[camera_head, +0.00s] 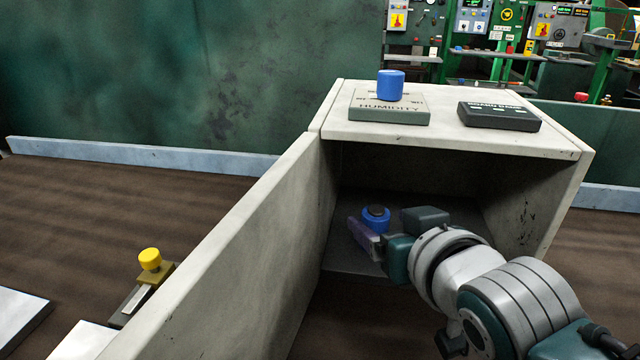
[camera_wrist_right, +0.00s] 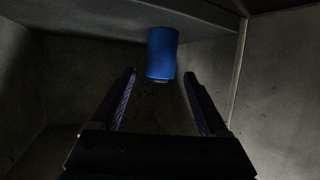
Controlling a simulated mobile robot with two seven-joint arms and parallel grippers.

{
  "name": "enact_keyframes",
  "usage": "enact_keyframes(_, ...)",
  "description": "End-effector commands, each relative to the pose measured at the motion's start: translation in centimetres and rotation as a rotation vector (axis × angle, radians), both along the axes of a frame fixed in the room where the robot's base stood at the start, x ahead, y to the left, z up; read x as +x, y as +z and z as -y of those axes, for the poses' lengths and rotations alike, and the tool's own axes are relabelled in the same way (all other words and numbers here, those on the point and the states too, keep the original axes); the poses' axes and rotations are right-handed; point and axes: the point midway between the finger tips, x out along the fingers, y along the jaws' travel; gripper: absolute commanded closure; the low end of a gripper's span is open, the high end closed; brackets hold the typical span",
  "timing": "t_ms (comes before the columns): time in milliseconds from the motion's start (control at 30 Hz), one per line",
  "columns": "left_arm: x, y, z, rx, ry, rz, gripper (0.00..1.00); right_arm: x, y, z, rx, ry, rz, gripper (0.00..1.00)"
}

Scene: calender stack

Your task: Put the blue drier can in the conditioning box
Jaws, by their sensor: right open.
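The blue drier can (camera_head: 376,220), with a dark top, stands inside the conditioning box (camera_head: 450,135), whose front is open. My right gripper (camera_head: 368,230) reaches into the box at the can. In the right wrist view the can (camera_wrist_right: 162,53) shows just past the two spread purple fingertips of the right gripper (camera_wrist_right: 160,72), in line with the gap between them. The fingers look apart from the can. In the head view one finger partly covers the can's lower part, and the other finger is mostly hidden. My left gripper is not in view.
A pale door panel (camera_head: 230,240) stands open on the box's left. A yellow-topped piece (camera_head: 149,260) stands on the brown surface at lower left.

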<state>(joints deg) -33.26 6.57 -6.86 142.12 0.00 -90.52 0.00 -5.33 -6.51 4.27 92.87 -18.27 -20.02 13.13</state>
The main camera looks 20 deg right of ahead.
Motion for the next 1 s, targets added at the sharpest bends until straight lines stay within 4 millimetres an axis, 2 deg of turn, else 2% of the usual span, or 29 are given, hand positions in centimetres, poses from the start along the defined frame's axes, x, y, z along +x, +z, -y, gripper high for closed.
enact_keyframes(100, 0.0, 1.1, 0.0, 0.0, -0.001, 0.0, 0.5, -2.6, 1.3, -0.4, 0.0, 0.0, -0.002, 0.22)
enact_keyframes(300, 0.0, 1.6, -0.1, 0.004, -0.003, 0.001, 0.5, -6.0, 2.5, -0.9, 0.0, 0.0, -0.002, 0.22)
enact_keyframes(533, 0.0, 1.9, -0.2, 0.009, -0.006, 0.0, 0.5, -7.9, 3.1, -1.1, -0.002, 0.002, -0.019, 0.22)
enact_keyframes(667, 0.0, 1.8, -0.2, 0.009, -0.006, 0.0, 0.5, -9.7, 2.3, -0.9, -0.003, 0.016, -0.148, 0.22)
enact_keyframes(767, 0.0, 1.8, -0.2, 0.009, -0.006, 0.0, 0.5, -12.5, 1.3, -1.2, -0.005, 0.058, -0.327, 0.22)
enact_keyframes(1000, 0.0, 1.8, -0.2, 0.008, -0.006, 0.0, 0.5, -21.1, 0.5, -3.1, -0.022, 0.223, -0.735, 0.22)
